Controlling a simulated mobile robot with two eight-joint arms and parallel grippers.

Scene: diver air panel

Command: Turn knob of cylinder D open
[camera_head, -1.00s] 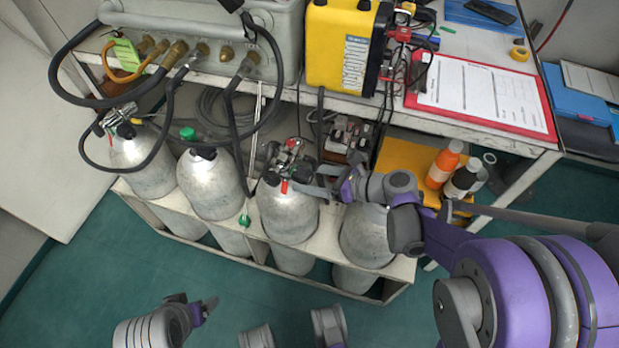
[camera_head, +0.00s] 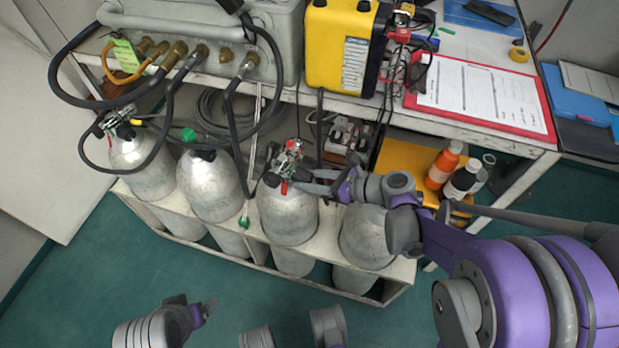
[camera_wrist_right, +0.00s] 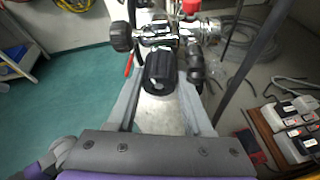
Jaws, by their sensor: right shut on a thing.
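Several grey cylinders stand in a low rack; I cannot read which is D. My right gripper (camera_head: 298,181) is at the valve (camera_head: 290,158) of the third cylinder (camera_head: 288,215) from the left. In the right wrist view, my right gripper (camera_wrist_right: 160,88) has one finger on each side of a ribbed black knob (camera_wrist_right: 160,72) and is shut on it. A second black knob (camera_wrist_right: 122,37) and a red cap (camera_wrist_right: 191,6) show beyond it on the chrome valve. My left gripper (camera_head: 205,308) is low at the left, away from the cylinders; its opening is unclear.
The bench (camera_head: 462,128) overhangs behind the cylinders, with a yellow case (camera_head: 340,45) and clipboard (camera_head: 480,96) on it. Black hoses (camera_head: 232,130) loop down near the left cylinders. The fourth cylinder (camera_head: 367,238) stands below my right wrist. Bottles (camera_head: 444,164) are to the right.

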